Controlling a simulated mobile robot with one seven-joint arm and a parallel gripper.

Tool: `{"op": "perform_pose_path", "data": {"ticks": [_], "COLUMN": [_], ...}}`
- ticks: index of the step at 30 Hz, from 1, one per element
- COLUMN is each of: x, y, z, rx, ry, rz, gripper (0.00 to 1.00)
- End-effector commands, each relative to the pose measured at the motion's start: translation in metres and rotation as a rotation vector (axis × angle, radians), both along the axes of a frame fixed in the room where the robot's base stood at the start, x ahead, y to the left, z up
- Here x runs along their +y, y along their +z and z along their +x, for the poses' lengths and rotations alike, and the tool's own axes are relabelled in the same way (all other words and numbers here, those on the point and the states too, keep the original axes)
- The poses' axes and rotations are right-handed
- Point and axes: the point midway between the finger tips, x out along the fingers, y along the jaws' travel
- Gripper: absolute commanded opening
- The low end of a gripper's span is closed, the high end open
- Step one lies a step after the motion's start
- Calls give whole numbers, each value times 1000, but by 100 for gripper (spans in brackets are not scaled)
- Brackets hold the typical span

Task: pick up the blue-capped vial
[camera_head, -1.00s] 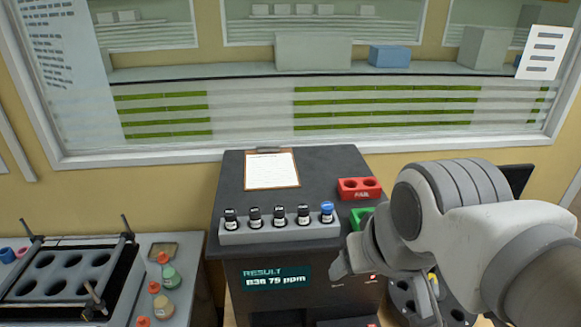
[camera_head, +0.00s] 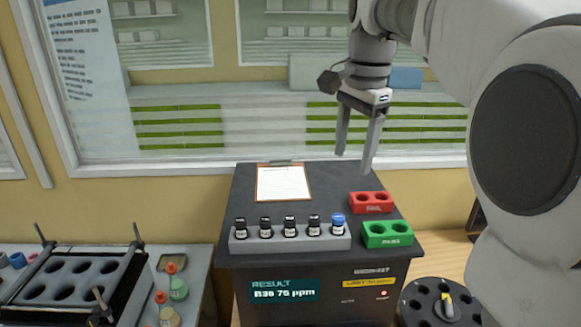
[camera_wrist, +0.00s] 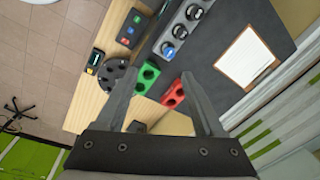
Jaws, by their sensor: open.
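The blue-capped vial (camera_head: 339,224) stands upright at the right end of a grey rack (camera_head: 290,243) on the dark analyser. Several black-capped vials (camera_head: 290,226) stand in the same rack to its left. My gripper (camera_head: 353,163) is open and empty, pointing down, high above the analyser top and above the blue-capped vial's level. In the wrist view the two fingers (camera_wrist: 160,90) are spread with nothing between them. The blue cap (camera_wrist: 169,52) shows there beyond the fingers, near the top of the picture.
A red FAIL holder (camera_head: 372,202) and a green PASS holder (camera_head: 388,234) sit right of the rack, with empty holes. A clipboard (camera_head: 283,183) lies behind the rack. A round black carousel (camera_head: 425,310) stands lower right. Bottles (camera_head: 178,288) and a black rack stand at left.

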Motion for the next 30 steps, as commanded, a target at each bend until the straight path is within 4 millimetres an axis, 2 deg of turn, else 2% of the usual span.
{"op": "perform_pose_path", "data": {"ticks": [1,3,9,14,17,30], "x": [1,2,6,7,7,7], "y": [-5,-8,-15,-21,-35,-122], "z": [15,29,54,59,58,58], "rx": [24,54,105,117,119,117], "ry": [-53,-129,-274,-309,-311,-309], "rz": [0,0,-8,-11,-11,-11], "gripper": [70,70,70,70,70,70]}}
